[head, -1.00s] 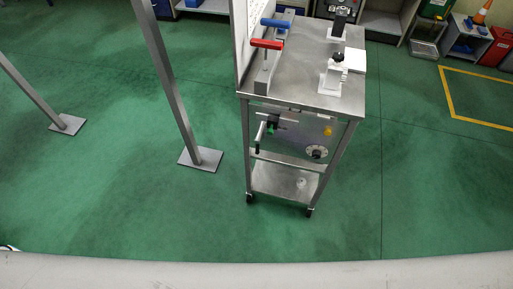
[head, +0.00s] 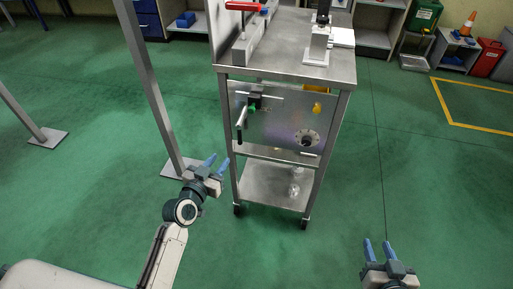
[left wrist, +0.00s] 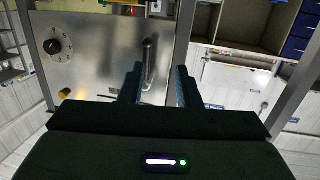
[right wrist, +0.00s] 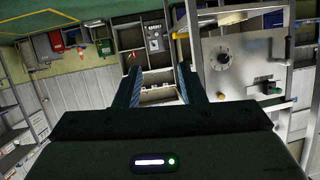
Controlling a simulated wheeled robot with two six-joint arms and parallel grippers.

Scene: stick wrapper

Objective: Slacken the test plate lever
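The test plate (head: 275,122) is the metal panel on the front of a steel cart. Its lever (head: 241,118) has a dark grip and hangs down at the plate's left side, by a green part. The lever also shows in the left wrist view (left wrist: 148,62), beyond and between the fingers. My left gripper (head: 216,164) is open and empty, in front of the cart, low and left of the lever, apart from it. My right gripper (head: 378,247) is open and empty, right of the cart and nearer to me. Both grippers' fingers stand apart in their wrist views.
The plate carries a round dial (head: 307,138) and a yellow knob (head: 317,108). A red-handled clamp (head: 243,7) stands on the cart top. A grey post (head: 148,85) rises left of the cart. The green floor right of the cart is clear.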

